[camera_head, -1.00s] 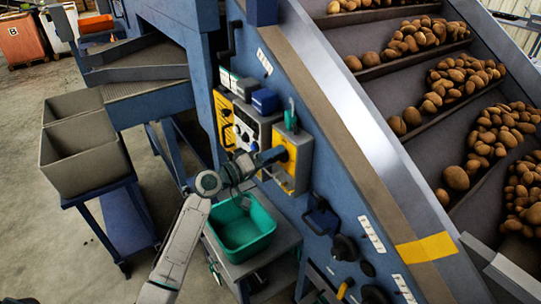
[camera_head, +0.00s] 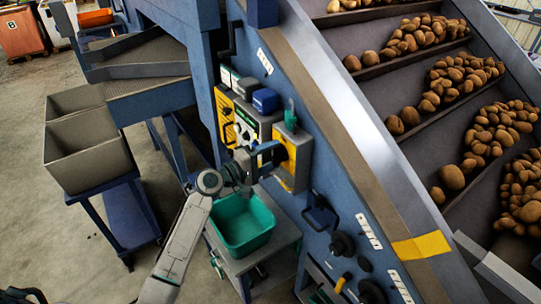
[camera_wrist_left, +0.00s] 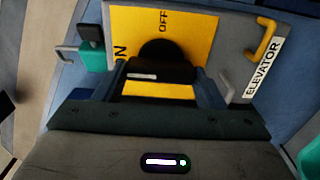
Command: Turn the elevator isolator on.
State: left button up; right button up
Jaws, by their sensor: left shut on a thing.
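The elevator isolator (camera_head: 303,157) is a box with a yellow face on the sloping blue machine side. In the left wrist view its yellow plate (camera_wrist_left: 185,27) reads OFF at the top and ON at the left. A black rotary handle (camera_wrist_left: 160,71) with a white mark near its left end stands out from the plate. My left gripper (camera_head: 279,153) is at the isolator's face; in its wrist view the gripper (camera_wrist_left: 164,84) has a finger on each side of the handle and is shut on it. Its arm hides part of the box. My right gripper is out of view.
An ELEVATOR label (camera_wrist_left: 263,67) and a yellow hasp are beside the plate. Other control boxes (camera_head: 245,125) adjoin the isolator. A green tub (camera_head: 243,228) stands below on a grey stand. Potatoes (camera_head: 466,80) lie on the sloping elevator at right.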

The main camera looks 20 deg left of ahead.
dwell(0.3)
pick_arm(q)
jog(key=o, duration=1)
jog(key=shift+a, duration=0.1)
jog(key=shift+s+a+f, duration=0.15)
jog(key=shift+s+a, duration=0.05)
jog(key=shift+s, duration=0.1)
jog(key=shift+b+v, duration=1.95)
jog(key=shift+v, duration=3.05)
